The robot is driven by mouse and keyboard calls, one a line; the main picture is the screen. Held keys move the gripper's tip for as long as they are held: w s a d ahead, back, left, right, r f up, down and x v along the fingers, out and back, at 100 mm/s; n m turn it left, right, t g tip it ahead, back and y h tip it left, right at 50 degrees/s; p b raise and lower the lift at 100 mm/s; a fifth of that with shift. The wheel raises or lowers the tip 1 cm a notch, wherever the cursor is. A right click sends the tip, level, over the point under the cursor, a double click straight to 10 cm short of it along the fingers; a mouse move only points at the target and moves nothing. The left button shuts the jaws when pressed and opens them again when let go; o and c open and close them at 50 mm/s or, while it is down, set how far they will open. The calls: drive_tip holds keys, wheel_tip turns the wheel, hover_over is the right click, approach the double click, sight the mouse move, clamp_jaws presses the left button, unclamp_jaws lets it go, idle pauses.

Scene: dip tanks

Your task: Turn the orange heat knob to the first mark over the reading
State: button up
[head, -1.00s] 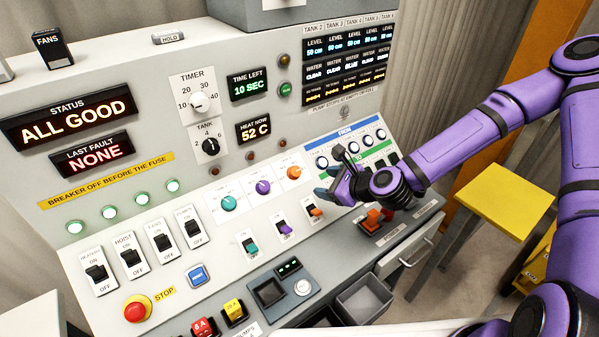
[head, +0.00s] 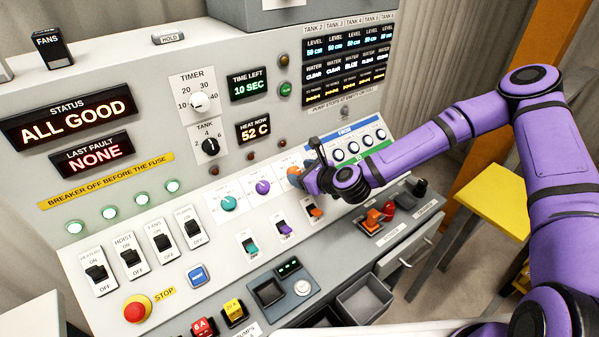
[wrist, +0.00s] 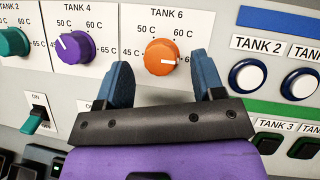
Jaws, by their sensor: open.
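The orange heat knob (wrist: 160,57) is on the panel under the TANK 6 label in the wrist view. Its white pointer line points right and slightly down. The 50 C and 60 C marks show above it; the mark at its right is hidden by a finger. My open gripper (wrist: 164,72) has a blue finger on either side of the knob in that view; I cannot tell if they touch it. In the head view my gripper (head: 309,172) partly covers the orange knob (head: 293,176). The HEAT NOW display (head: 254,130) reads 52 C.
The purple knob (wrist: 73,48) is left of the orange one, with the teal knob (head: 228,203) further left. Small switches (head: 285,229) sit below. Round tank buttons (wrist: 247,75) are close on the right. An orange power switch (head: 373,219) stands on the lower ledge.

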drive_tip(key=shift+w+a+f, duration=0.25)
drive_tip(key=shift+w+a, duration=0.15)
drive_tip(key=c, duration=0.9)
